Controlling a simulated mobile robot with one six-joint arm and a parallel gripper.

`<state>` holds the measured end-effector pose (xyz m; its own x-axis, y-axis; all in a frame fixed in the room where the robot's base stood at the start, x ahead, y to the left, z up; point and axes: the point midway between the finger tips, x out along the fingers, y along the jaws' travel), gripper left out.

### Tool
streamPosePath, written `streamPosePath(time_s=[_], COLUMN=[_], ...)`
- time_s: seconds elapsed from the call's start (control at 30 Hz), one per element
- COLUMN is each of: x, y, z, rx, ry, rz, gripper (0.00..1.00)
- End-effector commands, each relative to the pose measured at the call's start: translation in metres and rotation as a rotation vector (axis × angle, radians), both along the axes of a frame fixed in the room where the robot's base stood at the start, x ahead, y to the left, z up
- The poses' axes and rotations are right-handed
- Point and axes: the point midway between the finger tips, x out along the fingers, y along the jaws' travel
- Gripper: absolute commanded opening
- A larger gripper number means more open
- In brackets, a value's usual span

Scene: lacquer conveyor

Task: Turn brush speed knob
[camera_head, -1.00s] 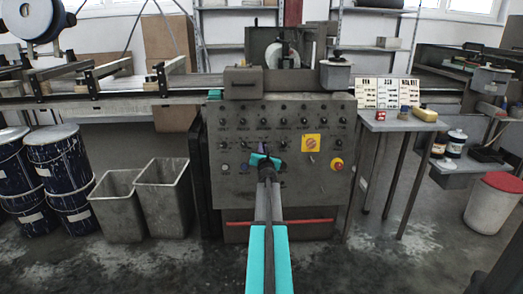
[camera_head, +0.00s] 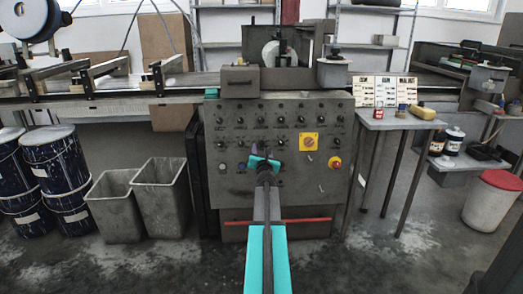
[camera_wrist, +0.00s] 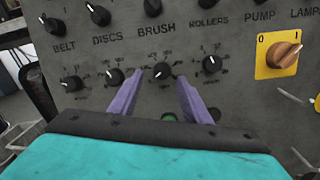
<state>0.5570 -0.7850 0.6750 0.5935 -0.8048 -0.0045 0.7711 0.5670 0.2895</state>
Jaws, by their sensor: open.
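The grey control panel (camera_head: 295,195) carries rows of black knobs. In the wrist view, the label BRUSH sits between an upper black knob (camera_wrist: 152,7) and a lower black knob (camera_wrist: 161,70) with a dial scale around it. My gripper (camera_wrist: 161,77) is open, its two purple fingers pointing at the panel. The lower brush knob shows between the fingertips. I cannot tell whether the fingers touch it. In the head view, my gripper (camera_head: 265,163) is in front of the panel's lower knob row, and my arm hides part of the panel.
Neighbouring knobs under DISCS (camera_wrist: 114,77) and ROLLERS (camera_wrist: 211,64) lie close on either side. A yellow-plated switch (camera_head: 309,142) and a red button (camera_head: 335,162) are to the right. A table (camera_head: 390,124) stands right of the panel; grey bins (camera_head: 160,200) stand left.

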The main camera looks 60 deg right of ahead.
Motion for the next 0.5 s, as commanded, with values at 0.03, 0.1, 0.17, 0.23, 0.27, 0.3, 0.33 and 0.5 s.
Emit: streamPosePath(time_s=[0.03, 0.1, 0.17, 0.23, 0.27, 0.3, 0.33, 0.5], x=[-0.002, -0.003, -0.005, -0.007, -0.007, -0.008, -0.009, -0.014], y=[0.004, 0.007, 0.009, 0.012, 0.013, 0.015, 0.016, 0.022], z=[0.0, -0.001, -0.001, -0.001, -0.001, -0.001, -0.001, -0.001], rx=[0.0, 0.0, 0.001, 0.0, 0.0, 0.0, 0.0, 0.0], ry=[0.0, 0.0, 0.0, 0.001, 0.001, 0.001, 0.001, 0.0], rz=[0.001, 0.001, 0.001, 0.002, 0.002, 0.002, 0.002, 0.002], gripper=[0.44, 0.44, 0.44, 0.44, 0.44, 0.44, 0.44, 0.44])
